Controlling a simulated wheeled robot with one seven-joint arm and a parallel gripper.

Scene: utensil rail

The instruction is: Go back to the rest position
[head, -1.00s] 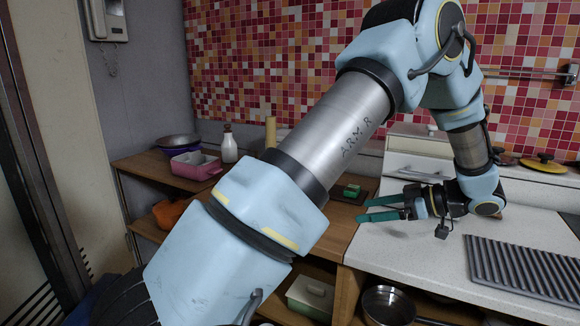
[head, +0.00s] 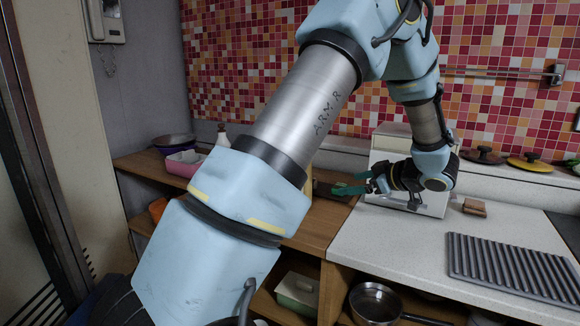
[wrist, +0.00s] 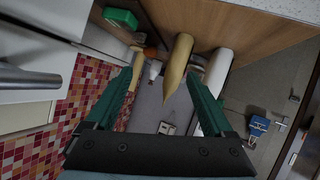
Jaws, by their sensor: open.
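My gripper (head: 350,188) has green fingers. In the head view it is at the left end of the white counter, in front of a white box-like unit, pointing left. In the wrist view my gripper (wrist: 165,65) has its two fingers spread apart with nothing held between them. A tan tapered cylinder (wrist: 178,68) shows beyond the fingers, and I cannot tell how far off it is. My forearm hides part of the wooden shelf in the head view.
A ridged grey drainer (head: 510,268) and a small brown block (head: 475,207) lie on the counter (head: 390,250). A steel pan (head: 375,303) stands on the shelf below. A pink tub (head: 184,162) is at the left. A green object (wrist: 121,18) shows in the wrist view.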

